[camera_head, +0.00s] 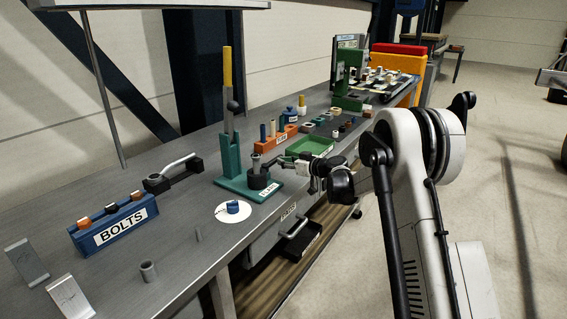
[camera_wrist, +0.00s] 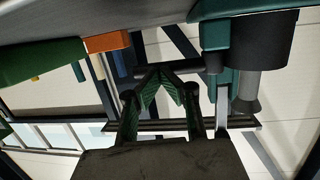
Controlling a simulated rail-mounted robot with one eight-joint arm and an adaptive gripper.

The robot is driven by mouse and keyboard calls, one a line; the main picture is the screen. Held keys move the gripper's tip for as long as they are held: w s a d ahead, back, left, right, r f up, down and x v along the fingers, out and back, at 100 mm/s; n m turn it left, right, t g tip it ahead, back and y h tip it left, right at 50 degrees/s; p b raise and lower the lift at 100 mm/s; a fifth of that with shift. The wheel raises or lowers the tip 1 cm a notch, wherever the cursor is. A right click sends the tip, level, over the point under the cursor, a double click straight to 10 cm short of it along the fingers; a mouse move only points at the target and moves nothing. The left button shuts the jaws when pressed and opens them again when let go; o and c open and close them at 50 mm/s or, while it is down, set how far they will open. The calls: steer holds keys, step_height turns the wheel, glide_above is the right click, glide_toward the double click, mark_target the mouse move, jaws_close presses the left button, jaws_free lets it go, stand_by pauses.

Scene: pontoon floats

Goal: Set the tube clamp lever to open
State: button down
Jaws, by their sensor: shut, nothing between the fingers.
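A dark cylindrical holder (camera_head: 257,163) sits on the base. I cannot tell the lever's setting. My gripper (camera_head: 309,167) is just right of the stand, apparently apart from it. In the wrist view, my gripper (camera_wrist: 158,72) is shut and empty; the teal stand (camera_wrist: 215,35) and dark holder (camera_wrist: 263,45) are at upper right.
A blue BOLTS rack (camera_head: 113,225) and a black clamp with a silver handle (camera_head: 172,172) lie to the left. A white disc (camera_head: 224,216) carries a blue part. An orange rack (camera_head: 275,138) and a green tray (camera_head: 311,147) are behind my gripper. An open drawer (camera_head: 300,241) sits below.

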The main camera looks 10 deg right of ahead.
steer(key=w+d+v, duration=0.1)
steer(key=v, duration=1.2)
steer(key=s+a+r+m+g+h, duration=0.25)
steer(key=s+r, duration=0.25)
steer(key=s, duration=0.7)
steer(key=s+a+r+m+g+h, duration=0.1)
steer(key=s+a+r+m+h, duration=0.25)
steer(key=s, duration=0.85)
steer(key=s+d+f+m+h, duration=0.1)
steer(key=s+d+h, duration=0.1)
steer(key=s, duration=1.1)
steer(key=s+d+f+m+h, duration=0.1)
steer(key=s+d+f+h, duration=0.1)
steer(key=s, duration=1.2)
steer(key=shift+d+m+g+h, duration=0.25)
steer(key=shift+m+g+h, duration=0.05)
steer(key=shift+g+h, duration=0.15)
steer(key=shift+f, duration=0.1)
